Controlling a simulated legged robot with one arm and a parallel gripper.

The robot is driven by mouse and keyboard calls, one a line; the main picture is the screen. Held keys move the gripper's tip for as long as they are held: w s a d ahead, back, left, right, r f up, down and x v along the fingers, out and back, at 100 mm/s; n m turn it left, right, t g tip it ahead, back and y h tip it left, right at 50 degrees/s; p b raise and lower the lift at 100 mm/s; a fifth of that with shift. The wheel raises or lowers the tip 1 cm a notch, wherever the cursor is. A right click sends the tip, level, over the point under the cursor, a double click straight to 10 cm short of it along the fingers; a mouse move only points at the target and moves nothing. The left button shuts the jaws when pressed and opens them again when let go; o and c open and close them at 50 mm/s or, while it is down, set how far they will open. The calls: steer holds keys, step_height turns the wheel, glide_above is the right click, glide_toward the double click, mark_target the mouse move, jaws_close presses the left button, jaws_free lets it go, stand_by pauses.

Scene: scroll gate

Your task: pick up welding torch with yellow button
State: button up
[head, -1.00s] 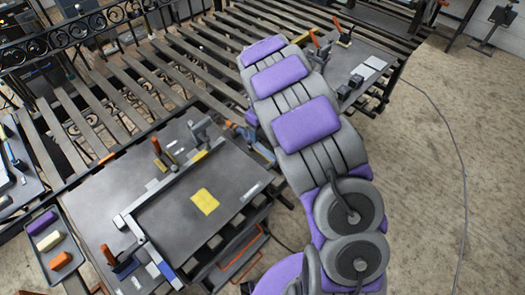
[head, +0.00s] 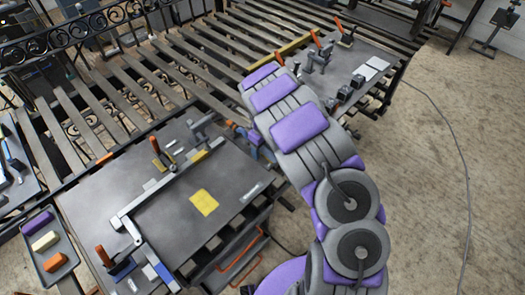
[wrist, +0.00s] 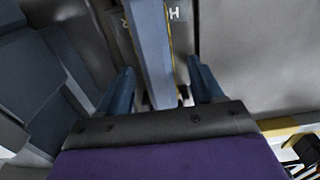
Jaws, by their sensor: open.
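I cannot make out a welding torch with a yellow button for certain in either view. My gripper (wrist: 160,88) shows in the wrist view with its two dark blue fingers spread apart. A grey-blue bar (wrist: 148,45) runs between the fingers; I cannot tell whether they touch it. In the head view my arm hides its own end, so the gripper is not clear there.
A dark worktable (head: 150,205) at left carries a yellow note (head: 203,202) and orange-handled clamps. A small tray (head: 47,247) with coloured blocks sits at far left. A second table (head: 352,68) at upper right holds clamps and small dark parts. Bare floor lies at right.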

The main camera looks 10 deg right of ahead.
steer(key=shift+r, duration=0.1)
steer(key=shift+c, duration=0.4)
jaws_close()
